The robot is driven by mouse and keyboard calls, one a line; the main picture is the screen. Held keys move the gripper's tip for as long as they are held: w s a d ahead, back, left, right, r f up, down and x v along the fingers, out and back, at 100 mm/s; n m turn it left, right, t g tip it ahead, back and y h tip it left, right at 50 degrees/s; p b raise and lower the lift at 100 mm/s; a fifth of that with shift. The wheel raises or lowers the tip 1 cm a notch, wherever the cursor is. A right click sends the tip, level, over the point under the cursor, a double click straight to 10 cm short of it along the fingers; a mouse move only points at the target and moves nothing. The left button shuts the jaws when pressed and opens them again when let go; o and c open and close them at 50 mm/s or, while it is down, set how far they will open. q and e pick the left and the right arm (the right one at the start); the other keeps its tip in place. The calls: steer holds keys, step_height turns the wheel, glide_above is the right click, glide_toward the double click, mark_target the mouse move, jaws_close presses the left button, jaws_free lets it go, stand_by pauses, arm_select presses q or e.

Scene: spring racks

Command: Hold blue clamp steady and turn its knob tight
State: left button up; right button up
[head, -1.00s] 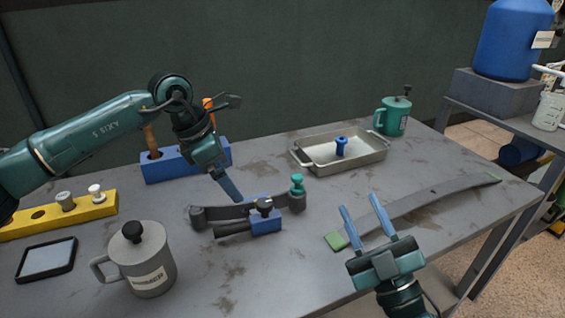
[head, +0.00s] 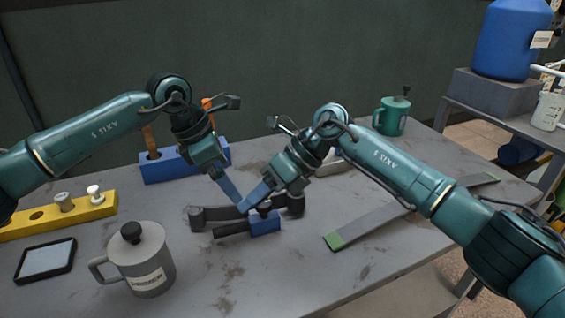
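The blue clamp (head: 266,224) sits on the table at the front of a dark curved spring bar (head: 215,213). A dark handle sticks out to its left. The clamp's dark knob (head: 264,207) is on top, partly hidden by my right gripper. My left gripper (head: 229,189) points down just behind and left of the clamp; its fingers overlap in view, so its opening and any contact are unclear. My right gripper (head: 258,197) reaches in from the right, with its blue fingers right at the knob. I cannot tell whether they close on it.
A yellow block (head: 85,213) and a blue rack (head: 180,165) lie behind. A flat bar (head: 385,214) lies right. A green mug (head: 392,116) stands far back. My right arm covers most of a tray (head: 333,163).

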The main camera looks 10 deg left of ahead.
mark_target(252, 210)
arm_select(q)
steer(key=x, duration=1.3)
arm_select(e)
steer(key=w+d+r+n+t+h, duration=0.2)
steer(key=w+d+r+t+h, duration=0.2)
steer(key=w, duration=0.1)
steer(key=shift+r+n+h, duration=0.3)
steer(key=shift+r, duration=0.1)
arm_select(q)
steer(key=shift+c, duration=0.4)
steer(key=c, duration=1.2)
